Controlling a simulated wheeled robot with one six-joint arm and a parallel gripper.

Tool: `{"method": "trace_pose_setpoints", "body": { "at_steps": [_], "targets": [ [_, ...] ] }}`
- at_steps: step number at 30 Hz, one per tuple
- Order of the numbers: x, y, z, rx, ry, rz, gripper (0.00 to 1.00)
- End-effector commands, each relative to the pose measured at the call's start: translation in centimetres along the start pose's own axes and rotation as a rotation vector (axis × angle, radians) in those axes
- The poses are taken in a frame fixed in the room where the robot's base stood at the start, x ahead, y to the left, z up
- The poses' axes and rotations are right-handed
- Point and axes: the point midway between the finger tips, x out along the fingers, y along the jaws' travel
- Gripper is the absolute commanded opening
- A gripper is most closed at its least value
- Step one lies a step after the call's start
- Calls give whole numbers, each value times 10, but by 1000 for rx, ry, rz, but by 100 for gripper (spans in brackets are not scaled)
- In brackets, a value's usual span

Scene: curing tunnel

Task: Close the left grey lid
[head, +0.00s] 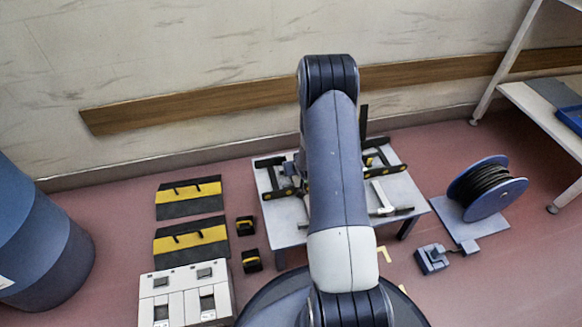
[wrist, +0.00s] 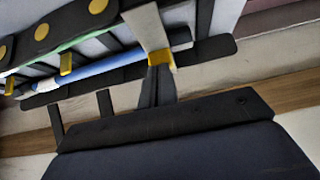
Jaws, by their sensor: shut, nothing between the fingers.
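No part can be told for certain as the left grey lid. My arm crosses the middle of the head view and hides the centre of the grey worktable (head: 286,232). Black fittings with yellow parts (head: 283,192) show on the table's left side, and similar black fittings (head: 385,170) on its right. My gripper (wrist: 158,62) shows in the wrist view, shut and empty, close in the picture to a pale grey strip (wrist: 148,22); contact cannot be told. The gripper is hidden in the head view.
A pale cabinet (head: 182,288) with dark openings stands at the lower left. Black-and-yellow ramps (head: 190,240) lie on the floor near a blue drum (head: 35,230). A hammer (head: 385,205) lies on the table. A cable reel (head: 485,188) stands right of it. A wooden rail (head: 220,100) runs along the wall.

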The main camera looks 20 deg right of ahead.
Motion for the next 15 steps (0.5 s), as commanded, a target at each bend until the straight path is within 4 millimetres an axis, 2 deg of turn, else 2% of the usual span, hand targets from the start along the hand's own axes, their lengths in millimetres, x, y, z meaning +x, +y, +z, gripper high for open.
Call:
{"method": "trace_pose_setpoints", "body": {
  "at_steps": [1, 15],
  "targets": [
    [8, -2, 19, -4, -31, -5, 0],
    [11, 2, 21, -12, -17, -10, 0]
  ]
}}
